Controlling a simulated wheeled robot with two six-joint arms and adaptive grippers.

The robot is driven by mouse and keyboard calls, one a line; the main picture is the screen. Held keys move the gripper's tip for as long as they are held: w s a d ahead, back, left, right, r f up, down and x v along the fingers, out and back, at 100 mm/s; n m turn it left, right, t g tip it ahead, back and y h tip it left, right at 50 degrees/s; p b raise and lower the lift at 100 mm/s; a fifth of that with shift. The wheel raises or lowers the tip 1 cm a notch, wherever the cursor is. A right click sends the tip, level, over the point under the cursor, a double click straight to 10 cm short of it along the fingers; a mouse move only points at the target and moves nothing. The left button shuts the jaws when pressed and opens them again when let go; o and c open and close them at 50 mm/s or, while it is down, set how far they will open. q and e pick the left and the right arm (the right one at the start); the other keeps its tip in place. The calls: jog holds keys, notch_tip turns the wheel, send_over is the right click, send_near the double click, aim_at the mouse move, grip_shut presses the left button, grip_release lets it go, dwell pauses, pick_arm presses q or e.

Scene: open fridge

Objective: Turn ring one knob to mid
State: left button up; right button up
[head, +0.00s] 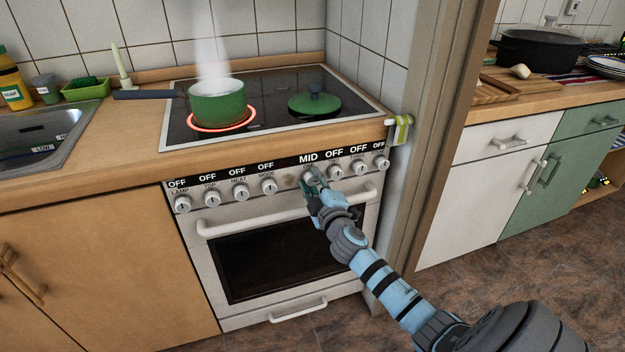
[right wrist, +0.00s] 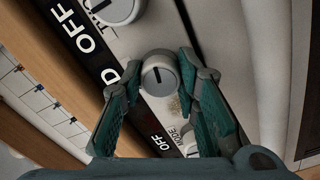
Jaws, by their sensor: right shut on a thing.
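The ring one knob (right wrist: 158,76) is a round pale knob with a dark pointer line on the stove's front panel. The label above it in the head view reads MID (head: 308,159). My right gripper (head: 312,178) is at this knob and hides most of it in the head view. In the right wrist view, the fingers of my right gripper (right wrist: 160,82) are shut on the knob, one on each side. My left gripper is not in view.
Other knobs reading OFF sit on both sides, including the mode knob (head: 269,186). A green pot (head: 217,103) steams on a glowing red ring (head: 250,122). A green lid (head: 314,105) lies on the cooktop. The oven handle (head: 285,213) runs just below the knobs.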

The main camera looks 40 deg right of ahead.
dwell(0.3)
jog(key=o, duration=1.2)
jog(key=shift+c, duration=0.2)
jog(key=shift+s+a, duration=0.15)
jog(key=shift+s, duration=0.05)
jog(key=v, duration=1.1)
jog(key=shift+s, duration=0.25)
jog(key=shift+a, duration=0.1)
